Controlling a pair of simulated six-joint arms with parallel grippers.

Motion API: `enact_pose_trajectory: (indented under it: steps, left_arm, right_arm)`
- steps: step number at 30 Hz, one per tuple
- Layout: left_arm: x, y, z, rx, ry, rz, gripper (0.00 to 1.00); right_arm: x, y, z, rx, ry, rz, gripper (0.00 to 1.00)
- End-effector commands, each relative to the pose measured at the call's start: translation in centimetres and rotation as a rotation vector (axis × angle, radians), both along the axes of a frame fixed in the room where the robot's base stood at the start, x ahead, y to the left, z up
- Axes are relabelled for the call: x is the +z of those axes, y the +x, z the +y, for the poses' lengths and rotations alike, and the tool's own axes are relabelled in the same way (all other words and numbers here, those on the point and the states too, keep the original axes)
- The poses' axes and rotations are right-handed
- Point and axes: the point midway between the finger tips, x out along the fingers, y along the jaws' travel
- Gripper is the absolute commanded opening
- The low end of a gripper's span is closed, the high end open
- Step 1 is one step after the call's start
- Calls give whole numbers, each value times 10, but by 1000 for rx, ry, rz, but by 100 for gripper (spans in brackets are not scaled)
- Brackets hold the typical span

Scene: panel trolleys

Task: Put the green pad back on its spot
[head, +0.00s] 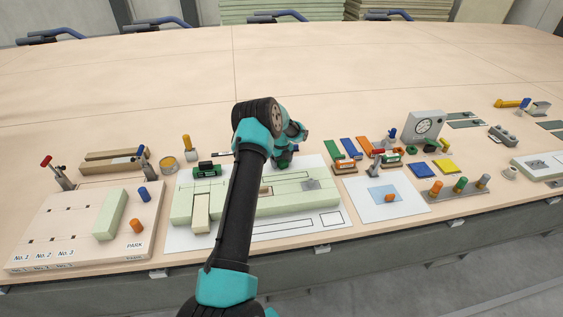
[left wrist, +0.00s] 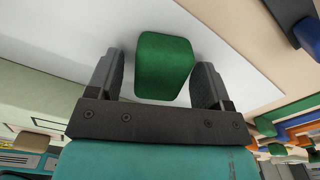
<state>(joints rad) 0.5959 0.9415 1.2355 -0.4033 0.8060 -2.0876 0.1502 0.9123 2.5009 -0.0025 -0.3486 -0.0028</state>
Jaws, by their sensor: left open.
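The green pad shows large in the left wrist view (left wrist: 165,65), a dark green block against a white sheet (left wrist: 225,62). My left gripper (left wrist: 160,80) is open, with one finger on each side of the pad and a visible gap at each. In the head view, my left gripper (head: 283,160) is low beside the back of the pale green panel assembly (head: 325,199); the pad is small and partly hidden there. The pad's own spot cannot be made out for certain. My right gripper is not in view.
A white sheet with a blue square (head: 377,190), a yellow pad (head: 447,166) and a gauge box (head: 424,125) lie to the right. A slotted board (head: 70,220) is at left. The back of the table is clear.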

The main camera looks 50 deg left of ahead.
Motion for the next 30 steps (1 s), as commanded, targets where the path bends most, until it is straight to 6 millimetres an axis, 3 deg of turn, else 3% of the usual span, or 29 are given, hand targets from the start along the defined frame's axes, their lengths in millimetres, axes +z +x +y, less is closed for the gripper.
enact_pose_trajectory:
  steps: [10, 24, 30]
  left_arm:
    - [18, 1, 0, 0, 1, -2, 73]
    - [102, 1, 0, -1, 2, -2, 73]
    - [120, 0, 0, 0, 0, -1, 73]
  right_arm:
    - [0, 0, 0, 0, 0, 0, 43]
    - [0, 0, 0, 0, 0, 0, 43]
    - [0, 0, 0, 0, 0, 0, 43]
